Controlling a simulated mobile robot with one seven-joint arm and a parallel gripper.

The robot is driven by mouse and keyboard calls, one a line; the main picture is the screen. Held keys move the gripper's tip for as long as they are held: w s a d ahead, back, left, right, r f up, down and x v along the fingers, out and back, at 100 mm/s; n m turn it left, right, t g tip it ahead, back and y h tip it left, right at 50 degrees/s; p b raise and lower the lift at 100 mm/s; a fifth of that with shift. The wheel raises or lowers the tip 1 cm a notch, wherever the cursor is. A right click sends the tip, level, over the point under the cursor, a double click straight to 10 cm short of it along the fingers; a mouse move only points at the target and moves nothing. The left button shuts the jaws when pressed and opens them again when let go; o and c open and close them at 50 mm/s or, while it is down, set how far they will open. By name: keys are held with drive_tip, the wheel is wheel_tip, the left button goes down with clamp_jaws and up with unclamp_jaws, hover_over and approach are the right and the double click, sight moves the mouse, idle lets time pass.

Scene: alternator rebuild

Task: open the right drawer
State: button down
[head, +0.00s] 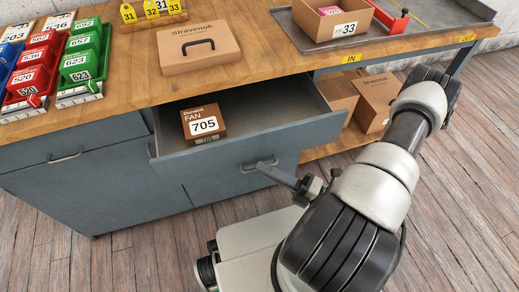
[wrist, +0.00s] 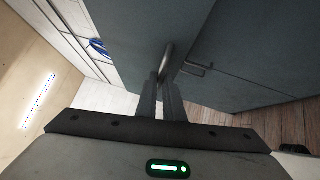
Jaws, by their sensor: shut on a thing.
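The right drawer (head: 215,158) is grey and stands pulled out from under the wooden workbench top. A brown box labelled FAN 705 (head: 203,123) sits inside it, toward the left. My gripper (head: 268,167) is at the bar handle (head: 246,168) on the drawer front. In the wrist view, the two fingers of my gripper (wrist: 163,84) are closed around the metal handle (wrist: 167,58). The part of the handle between the fingers is hidden.
The left drawer (head: 70,157) is shut. A Stravenok carton (head: 197,47), green bins (head: 80,62) and red bins (head: 32,72) stand on the bench top (head: 130,75). Cartons (head: 375,100) sit on a low shelf at right. Wooden floor (head: 130,265) is clear in front of the cabinet.

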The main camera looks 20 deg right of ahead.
drive_tip(key=s, duration=0.7)
drive_tip(key=shift+s, duration=0.25)
drive_tip(key=c, duration=1.9)
unclamp_jaws()
drive_tip(key=shift+d, duration=0.1)
drive_tip(key=v, duration=1.7)
drive_tip(key=shift+s+d, duration=0.15)
drive_tip(key=shift+d, duration=0.1)
